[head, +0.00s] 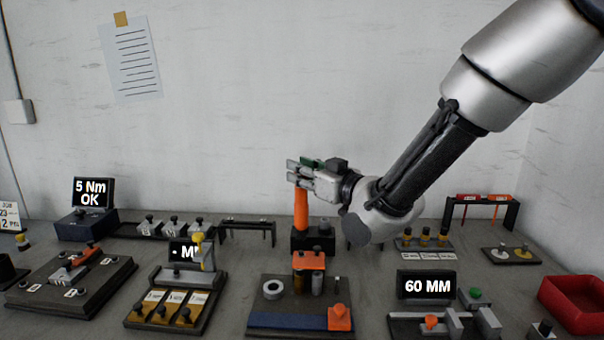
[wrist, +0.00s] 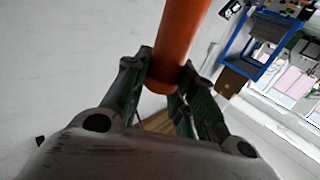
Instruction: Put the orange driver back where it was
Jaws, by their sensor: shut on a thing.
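The orange driver (head: 301,210) is upright in the middle of the head view. My gripper (head: 296,171) reaches in from the right and is shut on its upper end. In the wrist view the green fingers of my gripper (wrist: 168,88) close around the orange driver (wrist: 180,40). The driver's lower end meets a small black block (head: 312,241) in the head view. I cannot tell whether it is seated in the block, just above it or in front of it. The driver's shaft and tip are not visible.
A board with an orange clamp (head: 309,260) stands in front of the block. A low black rack (head: 247,222) is behind left. A rack with red and orange tools (head: 483,198) is right. A "60 MM" display (head: 427,285) and red bin (head: 575,305) are front right.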

